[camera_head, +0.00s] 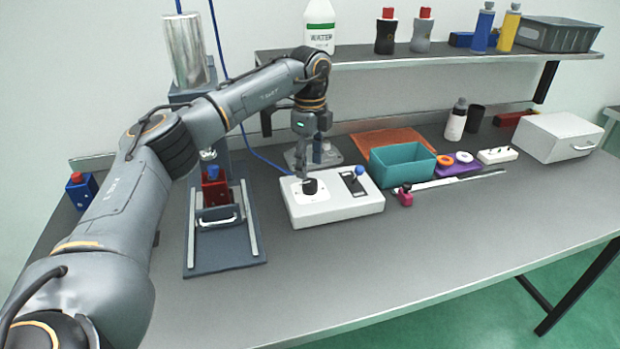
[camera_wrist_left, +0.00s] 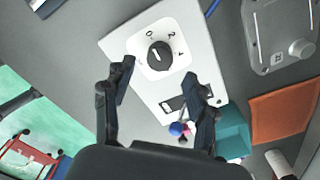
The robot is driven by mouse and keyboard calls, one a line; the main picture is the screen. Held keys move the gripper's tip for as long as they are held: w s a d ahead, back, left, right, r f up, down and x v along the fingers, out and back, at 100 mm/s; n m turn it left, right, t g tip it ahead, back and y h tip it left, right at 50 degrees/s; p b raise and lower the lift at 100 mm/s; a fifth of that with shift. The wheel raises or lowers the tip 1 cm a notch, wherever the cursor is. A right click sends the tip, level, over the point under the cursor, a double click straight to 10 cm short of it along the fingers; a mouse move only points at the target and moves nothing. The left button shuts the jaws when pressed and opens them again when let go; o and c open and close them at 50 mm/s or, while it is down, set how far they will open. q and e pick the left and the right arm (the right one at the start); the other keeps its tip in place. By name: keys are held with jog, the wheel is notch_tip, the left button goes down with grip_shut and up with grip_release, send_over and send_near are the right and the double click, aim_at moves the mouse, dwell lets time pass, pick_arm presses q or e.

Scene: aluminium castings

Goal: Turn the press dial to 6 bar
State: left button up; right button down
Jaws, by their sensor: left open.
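The press dial (camera_head: 310,187) is a round black knob on a white plate, on top of a pale grey control box (camera_head: 335,208). In the left wrist view the dial (camera_wrist_left: 159,55) has a white pointer mark, and the figures 0, 2 and 4 show around it. The mark seems to lie on the side near 0, but its exact reading is too small to tell. My left gripper (camera_head: 305,172) points down just above the dial. In the left wrist view the gripper (camera_wrist_left: 163,88) is open and empty, its fingers apart; contact with the dial cannot be made out.
A lever with a blue knob (camera_head: 358,171) stands on the box, right of the dial. The press (camera_head: 213,190) stands to the left. A teal bin (camera_head: 402,165) and a magenta-handled tool (camera_head: 405,197) lie to the right. The front of the table is clear.

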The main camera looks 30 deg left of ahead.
aim_at(310, 182)
pick_arm(q)
jog(key=shift+f, duration=2.6)
jog(key=c, duration=1.1)
jog(key=shift+c, duration=0.2)
